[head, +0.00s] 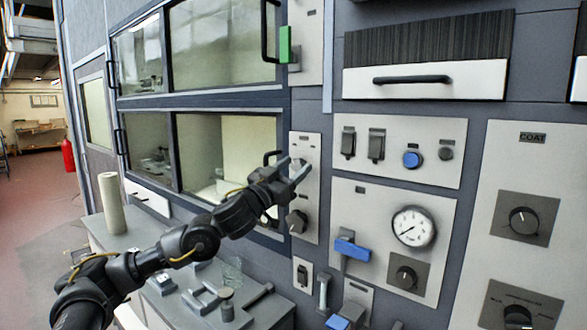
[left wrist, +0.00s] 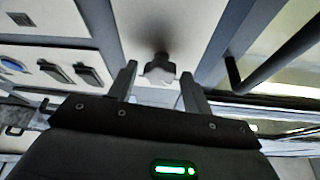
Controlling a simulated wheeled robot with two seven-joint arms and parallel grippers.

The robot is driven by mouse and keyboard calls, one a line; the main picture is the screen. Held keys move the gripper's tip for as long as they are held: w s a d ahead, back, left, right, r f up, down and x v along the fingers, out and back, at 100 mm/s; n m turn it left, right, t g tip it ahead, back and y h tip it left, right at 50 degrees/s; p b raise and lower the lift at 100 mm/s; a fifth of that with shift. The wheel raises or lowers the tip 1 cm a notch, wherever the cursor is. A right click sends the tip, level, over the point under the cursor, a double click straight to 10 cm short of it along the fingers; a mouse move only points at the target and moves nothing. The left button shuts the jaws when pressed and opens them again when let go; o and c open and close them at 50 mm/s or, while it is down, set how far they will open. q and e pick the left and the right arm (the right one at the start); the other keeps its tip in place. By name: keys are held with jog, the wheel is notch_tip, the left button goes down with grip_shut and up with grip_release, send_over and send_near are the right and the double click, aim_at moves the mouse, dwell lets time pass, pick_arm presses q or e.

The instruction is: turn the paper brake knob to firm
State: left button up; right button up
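My left gripper (head: 298,172) reaches a narrow grey panel (head: 311,145) right of the windows. In the left wrist view the gripper (left wrist: 158,82) is open, with a small knob (left wrist: 160,67) between its fingertips. I cannot tell whether the fingers touch it. In the head view the gripper mostly hides this knob. A dark knob (head: 297,221) sits lower on the same panel. The labels are too small to read, so I cannot tell for certain which knob is the paper brake or where its firm mark lies. My right gripper is not in view.
Right of the narrow panel are a switch panel with a blue button (head: 412,160), a gauge (head: 414,227), a blue lever handle (head: 352,249) and a COAT panel (head: 532,165). A bench (head: 150,232) with a pale roll (head: 112,203) stands below the windows.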

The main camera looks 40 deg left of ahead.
pick_arm(q)
jog(key=shift+d, duration=0.15)
jog(key=c, duration=0.8)
